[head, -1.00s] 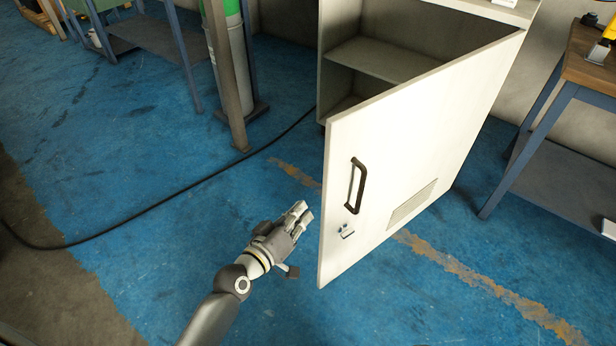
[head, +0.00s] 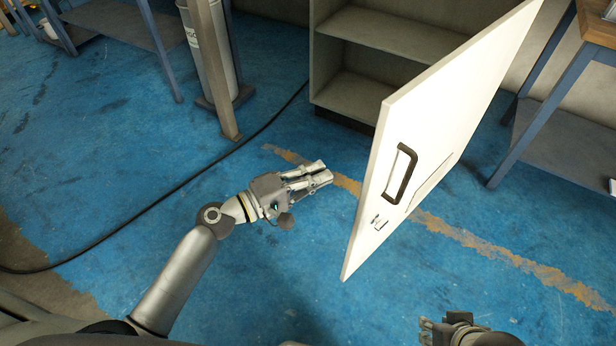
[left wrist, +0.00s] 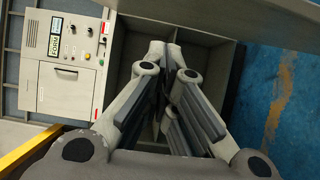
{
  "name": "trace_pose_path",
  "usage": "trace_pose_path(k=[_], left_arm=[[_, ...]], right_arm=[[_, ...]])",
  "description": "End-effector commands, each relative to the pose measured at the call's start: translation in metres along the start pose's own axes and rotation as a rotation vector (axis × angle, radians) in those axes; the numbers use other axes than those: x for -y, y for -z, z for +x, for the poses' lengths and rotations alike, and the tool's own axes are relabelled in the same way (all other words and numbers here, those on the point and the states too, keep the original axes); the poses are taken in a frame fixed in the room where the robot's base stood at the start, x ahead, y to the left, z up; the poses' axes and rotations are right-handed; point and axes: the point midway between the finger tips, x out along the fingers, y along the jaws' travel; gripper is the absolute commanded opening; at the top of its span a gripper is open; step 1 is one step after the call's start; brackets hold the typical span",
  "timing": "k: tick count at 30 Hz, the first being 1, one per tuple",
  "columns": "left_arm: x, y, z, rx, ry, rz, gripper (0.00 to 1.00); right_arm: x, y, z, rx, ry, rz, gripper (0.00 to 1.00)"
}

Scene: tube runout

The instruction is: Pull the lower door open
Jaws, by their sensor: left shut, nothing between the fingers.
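The lower door (head: 440,135) is a white panel standing well open from the cabinet (head: 385,65) in the head view. It has a dark bar handle (head: 401,174) and a small latch below it. My left gripper (head: 326,175) is shut and empty, left of the door's free edge and in front of the cabinet opening, apart from the door. In the left wrist view its fingers (left wrist: 180,90) point toward the open cabinet. My right gripper (head: 428,328) shows partly at the bottom edge, below the door; its jaws are too unclear to tell.
A shelf divides the empty-looking cabinet inside. A workbench with blue legs (head: 535,120) stands at right. A post (head: 215,75) and a grey cylinder stand at left. A black cable (head: 190,180) crosses the blue floor. A control panel (left wrist: 62,65) shows in the left wrist view.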

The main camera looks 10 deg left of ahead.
Motion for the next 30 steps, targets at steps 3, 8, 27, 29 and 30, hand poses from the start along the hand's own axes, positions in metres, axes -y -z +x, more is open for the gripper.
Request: trace_pose_path(k=[3, 8, 27, 29, 30], left_arm=[[-0.002, 0.001, 0.028, 0.0, -0.003, 0.001, 0.0], [-0.001, -0.003, 0.058, 0.002, -0.001, 0.0, 0.0], [0.001, -0.039, 0.063, -0.001, 0.001, 0.002, 0.0], [0.001, -0.04, 0.064, -0.001, 0.001, 0.001, 0.0], [0.001, -0.042, 0.064, -0.001, 0.002, 0.0, 0.0]], right_arm=[[-0.001, -0.008, -0.003, 0.036, -0.002, 0.001, 0.32], [-0.001, -0.008, -0.004, 0.04, -0.002, 0.001, 0.32], [-0.001, -0.006, -0.01, 0.04, -0.002, 0.001, 0.32], [-0.001, -0.006, -0.01, 0.04, -0.002, 0.001, 0.32], [-0.001, -0.006, -0.011, 0.04, -0.002, 0.001, 0.32]])
